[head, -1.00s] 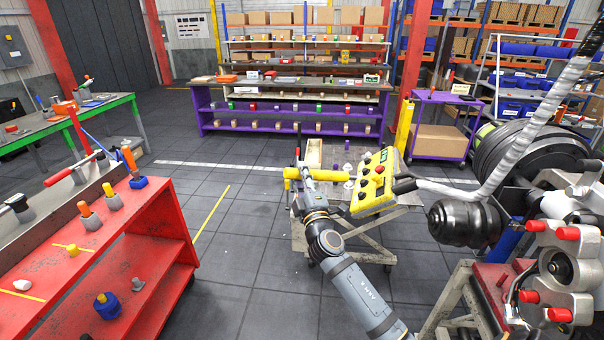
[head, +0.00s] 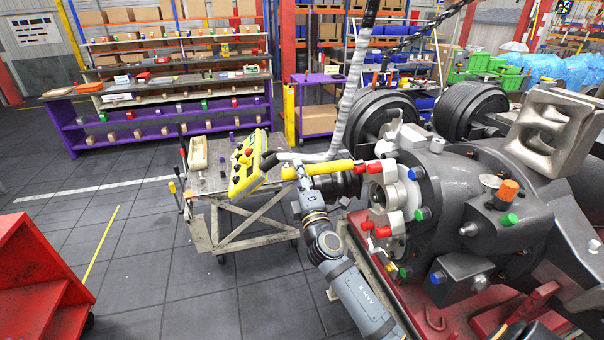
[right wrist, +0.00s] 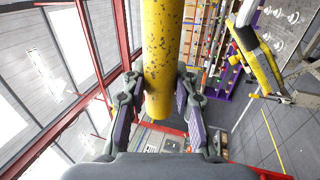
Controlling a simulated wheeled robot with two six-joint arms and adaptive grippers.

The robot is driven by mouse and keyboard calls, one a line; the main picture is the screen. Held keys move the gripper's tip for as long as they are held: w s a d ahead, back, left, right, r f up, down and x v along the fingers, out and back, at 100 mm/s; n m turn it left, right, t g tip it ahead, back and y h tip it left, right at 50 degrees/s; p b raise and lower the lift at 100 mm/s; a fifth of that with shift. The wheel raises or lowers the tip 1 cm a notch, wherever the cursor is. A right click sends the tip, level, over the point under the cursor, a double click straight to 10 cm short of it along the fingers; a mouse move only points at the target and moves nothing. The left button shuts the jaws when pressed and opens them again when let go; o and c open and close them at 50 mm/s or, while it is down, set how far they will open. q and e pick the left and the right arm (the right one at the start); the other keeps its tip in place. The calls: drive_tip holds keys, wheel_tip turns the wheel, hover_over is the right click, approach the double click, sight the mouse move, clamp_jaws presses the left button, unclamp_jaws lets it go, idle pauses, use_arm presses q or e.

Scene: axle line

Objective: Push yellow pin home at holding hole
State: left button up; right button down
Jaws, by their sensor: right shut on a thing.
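The scuffed yellow pin (head: 333,167) lies nearly level in the head view, and my right gripper (head: 304,178) is shut on it near its left end. Its right end comes up close to red-capped parts (head: 374,167) on the grey axle hub (head: 396,190). I cannot tell whether that end is inside a hole or only in front of the hub. In the right wrist view the pin (right wrist: 161,55) stands between the two fingers, and its near end shows. Its far end is out of that picture. No left gripper shows.
A yellow control pendant (head: 247,165) hangs just left of my gripper, by a cart (head: 208,185). The large axle housing (head: 470,195), with red, green, blue and orange caps, fills the right side. Floor between is clear.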

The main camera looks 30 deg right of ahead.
sight(318, 173)
drive_tip(key=shift+w+a, duration=0.2)
drive_tip(key=shift+s+d+b, duration=0.2)
drive_tip(key=shift+d+b, duration=0.05)
drive_tip(key=shift+d, duration=0.2)
drive_tip(key=shift+s+d+b, duration=0.2)
drive_tip(key=shift+d+b, duration=0.05)
drive_tip(key=shift+d, duration=0.2)
drive_tip(key=shift+s+d+f+b, duration=0.1)
drive_tip(key=shift+s+d+b, duration=0.1)
drive_tip(key=shift+d+b, duration=0.55)
drive_tip(key=shift+s+d+b, duration=0.2)
drive_tip(key=shift+d, duration=0.95)
drive_tip(key=shift+a+r, duration=0.1)
drive_tip(key=shift+r, duration=0.15)
drive_tip(key=shift+f, duration=0.1)
